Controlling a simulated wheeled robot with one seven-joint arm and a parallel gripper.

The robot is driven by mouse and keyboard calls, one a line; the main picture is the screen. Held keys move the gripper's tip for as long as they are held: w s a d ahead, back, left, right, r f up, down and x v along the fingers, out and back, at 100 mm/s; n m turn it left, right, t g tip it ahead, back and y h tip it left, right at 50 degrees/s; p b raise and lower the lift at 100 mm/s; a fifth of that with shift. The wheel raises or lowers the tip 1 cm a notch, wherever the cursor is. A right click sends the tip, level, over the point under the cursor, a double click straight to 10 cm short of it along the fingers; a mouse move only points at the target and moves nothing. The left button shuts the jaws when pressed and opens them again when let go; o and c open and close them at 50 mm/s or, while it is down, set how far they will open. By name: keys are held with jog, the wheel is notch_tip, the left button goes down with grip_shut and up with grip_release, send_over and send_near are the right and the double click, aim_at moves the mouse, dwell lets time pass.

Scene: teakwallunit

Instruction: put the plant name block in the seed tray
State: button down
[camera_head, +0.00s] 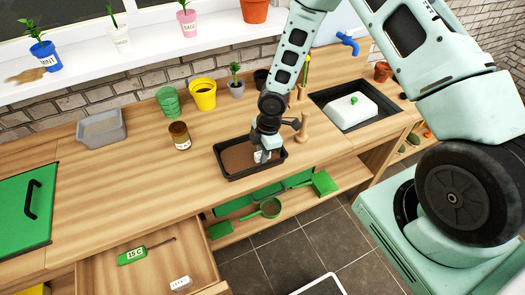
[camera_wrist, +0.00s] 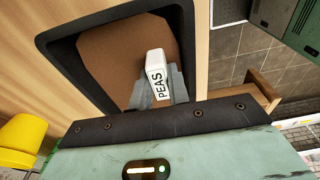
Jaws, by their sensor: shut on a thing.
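The seed tray (camera_head: 228,177) is a black rectangular tray with brown soil, on the wooden bench in the head view. It also fills the upper middle of the wrist view (camera_wrist: 75,72). The plant name block (camera_wrist: 158,78) is white and reads PEAS. My gripper (camera_head: 263,155) is shut on the block, which sits between its grey fingers (camera_wrist: 160,88). In the wrist view the block is over the soil area, inside the tray's outline. In the head view the block (camera_head: 259,157) shows as a small white patch above the tray's right part. I cannot tell whether it touches the soil.
A brown jar (camera_head: 180,136), yellow pot (camera_head: 203,95) and green pots (camera_head: 168,101) stand behind the tray. Wooden pegs (camera_head: 302,130) and a sink (camera_head: 352,110) lie to the right. An open drawer (camera_head: 150,265) holds a green thermometer and a white block (camera_head: 181,284).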

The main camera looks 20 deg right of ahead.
jog(key=shift+f, duration=0.1)
jog(key=shift+f, duration=0.15)
jog(key=c, duration=1.6)
grip_release()
notch_tip(320, 180, up, 12)
jog(key=d+b, duration=0.2)
jog(key=s+a+r+m, duration=0.3)
jog(key=s+r, duration=0.2)
jog(key=s, duration=0.3)
jog(key=s+a+r+m, duration=0.3)
jog(key=s+r, duration=0.3)
jog(key=s, duration=0.2)
jog(key=s+a+r+m+h, duration=0.1)
jog(key=s+a+r+m, duration=0.3)
jog(key=s, duration=0.4)
jog(key=shift+s+a+r, duration=0.15)
jog(key=shift+a+r, duration=0.15)
jog(key=shift+r, duration=0.2)
jog(key=shift+s+a+r, duration=0.1)
jog(key=shift+a+r, duration=0.2)
jog(key=shift+r, duration=0.2)
